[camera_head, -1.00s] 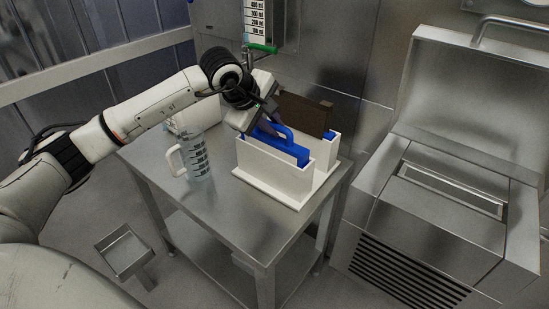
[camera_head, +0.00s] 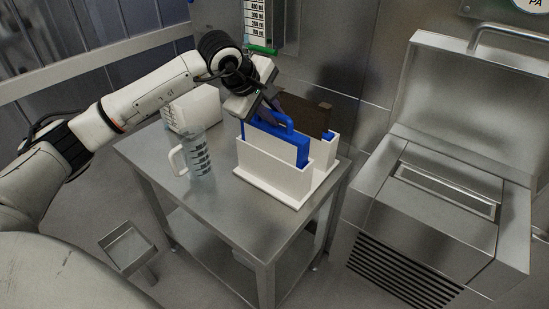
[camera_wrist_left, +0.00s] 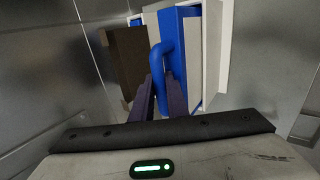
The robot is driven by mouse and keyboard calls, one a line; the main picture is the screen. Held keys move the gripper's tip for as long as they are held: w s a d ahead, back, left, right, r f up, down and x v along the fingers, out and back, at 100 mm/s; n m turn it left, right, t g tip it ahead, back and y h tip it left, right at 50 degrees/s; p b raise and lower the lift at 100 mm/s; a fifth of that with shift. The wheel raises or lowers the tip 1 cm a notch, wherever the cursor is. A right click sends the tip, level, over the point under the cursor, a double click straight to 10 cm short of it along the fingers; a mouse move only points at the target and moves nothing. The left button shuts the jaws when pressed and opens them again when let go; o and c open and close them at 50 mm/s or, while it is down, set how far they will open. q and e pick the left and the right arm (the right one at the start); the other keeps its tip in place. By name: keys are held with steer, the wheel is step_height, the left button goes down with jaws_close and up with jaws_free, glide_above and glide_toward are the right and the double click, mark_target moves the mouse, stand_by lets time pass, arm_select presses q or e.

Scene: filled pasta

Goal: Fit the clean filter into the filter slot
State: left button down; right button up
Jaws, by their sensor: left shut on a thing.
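A blue filter (camera_head: 298,149) with a loop handle stands upright in the front compartment of a white two-part holder (camera_head: 270,178) on the steel table; its lower part is hidden by the holder wall. My left gripper (camera_head: 272,118) comes down from above and is shut on the blue handle. In the left wrist view, the gripper's fingers (camera_wrist_left: 160,95) close around the handle (camera_wrist_left: 158,62). A long narrow filter slot (camera_head: 445,188) lies open in the top of the steel machine at the right. My right gripper is not in view.
A dark brown filter (camera_head: 313,116) stands in the rear compartment. A clear measuring jug (camera_head: 197,156) and a white box (camera_head: 193,108) stand left on the table (camera_head: 215,205). The machine's lid (camera_head: 462,105) is raised behind the slot. A gap separates table and machine.

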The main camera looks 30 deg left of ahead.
arm_select(q)
steer(key=shift+r+p, duration=0.65)
steer(key=shift+r, duration=0.55)
steer(key=shift+r+p, duration=2.25)
steer(key=shift+r, duration=0.95)
steer(key=shift+d, duration=0.1)
